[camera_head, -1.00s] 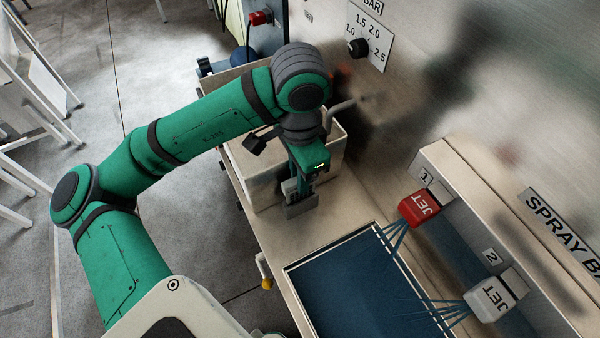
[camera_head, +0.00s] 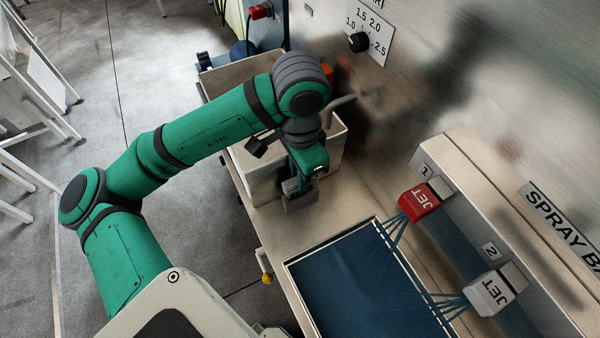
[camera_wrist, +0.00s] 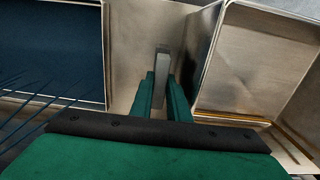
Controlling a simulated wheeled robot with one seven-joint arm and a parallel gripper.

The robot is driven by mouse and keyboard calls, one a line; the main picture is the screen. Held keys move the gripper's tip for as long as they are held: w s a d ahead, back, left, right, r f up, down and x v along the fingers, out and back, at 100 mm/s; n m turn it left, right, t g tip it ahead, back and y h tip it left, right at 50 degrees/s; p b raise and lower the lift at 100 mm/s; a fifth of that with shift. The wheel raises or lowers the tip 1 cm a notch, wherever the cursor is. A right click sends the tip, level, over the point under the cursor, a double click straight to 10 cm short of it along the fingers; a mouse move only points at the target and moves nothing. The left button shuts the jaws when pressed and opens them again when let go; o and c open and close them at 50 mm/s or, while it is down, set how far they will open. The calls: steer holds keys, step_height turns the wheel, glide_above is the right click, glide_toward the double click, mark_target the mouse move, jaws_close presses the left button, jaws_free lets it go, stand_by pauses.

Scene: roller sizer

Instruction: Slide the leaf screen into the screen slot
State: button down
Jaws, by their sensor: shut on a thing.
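My gripper (camera_head: 301,190) points down over the bench, beside the near side of an open metal box. In the wrist view its two green fingers (camera_wrist: 160,92) are shut on a narrow grey upright piece (camera_wrist: 162,66). The grey piece also shows below my gripper in the head view (camera_head: 300,203). It may be part of the leaf screen; no whole screen can be made out. The open metal box (camera_wrist: 212,50) stands just right of the fingers in the wrist view. I cannot make out which opening is the screen slot.
A blue-floored basin (camera_head: 350,285) lies in the bench towards the front. A red jet (camera_head: 418,202) and a white jet (camera_head: 489,293) spray blue streams over it from the right-hand ledge. A pressure dial (camera_head: 358,42) is on the back wall. Bare bench lies between box and basin.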

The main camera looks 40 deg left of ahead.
steer(key=shift+f, duration=1.65)
steer(key=c, duration=1.6)
jaws_free()
step_height(320, 180, up, 11)
steer(key=shift+f, duration=0.1)
